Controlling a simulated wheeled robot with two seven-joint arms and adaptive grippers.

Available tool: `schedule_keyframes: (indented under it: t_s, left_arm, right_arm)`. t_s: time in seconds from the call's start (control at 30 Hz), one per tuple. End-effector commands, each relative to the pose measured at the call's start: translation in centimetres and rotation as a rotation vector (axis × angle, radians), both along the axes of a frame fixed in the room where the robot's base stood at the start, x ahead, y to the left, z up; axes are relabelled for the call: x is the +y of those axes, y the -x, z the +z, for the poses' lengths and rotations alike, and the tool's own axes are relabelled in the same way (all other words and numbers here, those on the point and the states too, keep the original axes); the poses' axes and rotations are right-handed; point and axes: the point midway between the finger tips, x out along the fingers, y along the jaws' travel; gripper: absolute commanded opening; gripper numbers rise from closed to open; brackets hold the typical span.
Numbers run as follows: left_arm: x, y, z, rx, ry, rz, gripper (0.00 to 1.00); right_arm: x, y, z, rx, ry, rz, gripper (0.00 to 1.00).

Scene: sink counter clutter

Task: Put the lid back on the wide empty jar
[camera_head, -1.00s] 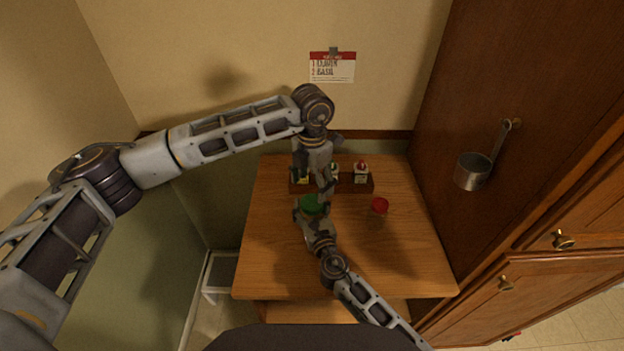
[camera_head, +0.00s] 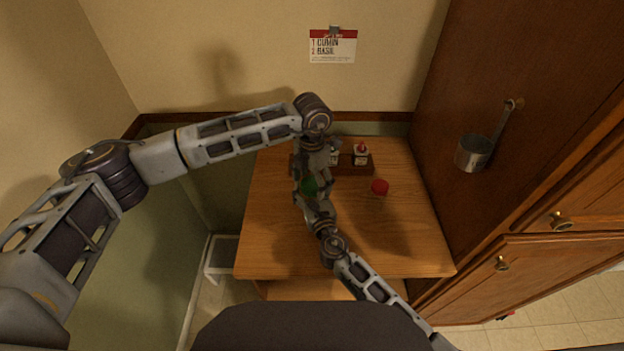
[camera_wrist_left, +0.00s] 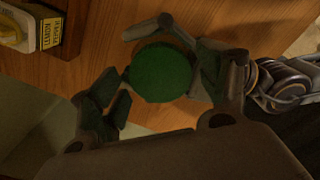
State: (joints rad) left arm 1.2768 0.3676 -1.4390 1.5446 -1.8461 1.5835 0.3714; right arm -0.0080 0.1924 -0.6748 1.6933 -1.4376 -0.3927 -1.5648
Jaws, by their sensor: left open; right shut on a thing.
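A round green lid-like top (camera_head: 309,186) shows between my grippers above the table; it also shows in the left wrist view (camera_wrist_left: 161,72) as a flat disc. My right gripper (camera_head: 308,200) comes from below right and is shut on the green-topped thing, with its fingers around the side. What lies beneath the green top is hidden. My left gripper (camera_wrist_left: 160,88) is open over it, one finger on each side of the disc; I cannot tell if they touch it.
A wooden rack (camera_head: 358,168) with small bottles, one red-capped (camera_head: 361,154), stands at the back of the table (camera_head: 400,235). A yellow-topped container (camera_wrist_left: 22,22) shows in the left wrist view. A metal cup (camera_head: 473,153) hangs on the right cabinet. The table's right and front are clear.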

Motion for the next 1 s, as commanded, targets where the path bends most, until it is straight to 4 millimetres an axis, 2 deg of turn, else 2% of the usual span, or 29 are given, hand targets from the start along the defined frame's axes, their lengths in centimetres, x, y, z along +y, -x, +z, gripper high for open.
schedule_keyframes:
  t_s: [0.03,0.4,0.53,0.57,0.73,1.0]
  left_arm:
    - [-0.01,0.01,0.01,0.0,0.0,0.0,0.75]
    - [0.0,0.0,0.02,0.0,0.0,0.0,0.29]
    - [0.01,-0.01,0.03,0.0,0.0,0.0,0.29]
    - [0.01,-0.01,0.03,0.0,0.0,0.0,0.59]
    - [0.01,-0.01,0.03,0.0,0.0,0.0,0.81]
    - [0.0,0.0,0.03,0.0,0.0,0.0,0.83]
  right_arm:
    - [-0.01,0.0,-0.01,0.0,0.0,0.0,0.0]
    - [-0.01,0.0,-0.01,0.0,0.0,0.0,0.0]
    - [-0.01,0.0,-0.01,0.0,0.0,0.0,0.0]
    - [-0.01,0.0,-0.01,0.0,0.0,0.0,0.0]
    - [-0.01,0.0,-0.01,0.0,0.0,0.0,0.0]
    - [-0.01,0.0,-0.01,0.0,0.0,0.0,0.0]
